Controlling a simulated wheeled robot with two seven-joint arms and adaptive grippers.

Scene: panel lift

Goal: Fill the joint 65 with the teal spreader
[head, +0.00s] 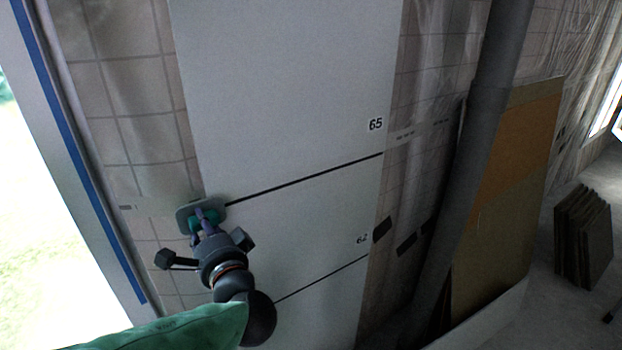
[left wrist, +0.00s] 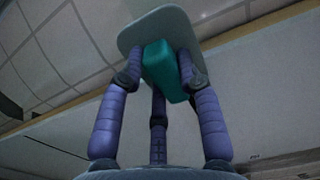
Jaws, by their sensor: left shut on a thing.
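My left gripper (head: 207,222) is shut on the teal spreader (head: 203,215), a flat grey-green plate with a teal handle. In the left wrist view, purple fingers close around the teal handle (left wrist: 165,70) and the plate (left wrist: 158,30) is beyond them. The spreader is at the left end of the dark joint 65 (head: 300,180), which runs across the white panel below the "65" label. The plate covers the joint's left end; whether it touches the panel I cannot tell. My right gripper is not in view.
A second dark joint (head: 320,279) runs below, near the "62" label. A grey pipe (head: 480,110) and a leaning brown board (head: 510,170) stand to the right. A bright opening (head: 40,220) with blue tape on its frame is at the left. Dark panels (head: 582,235) stand far right.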

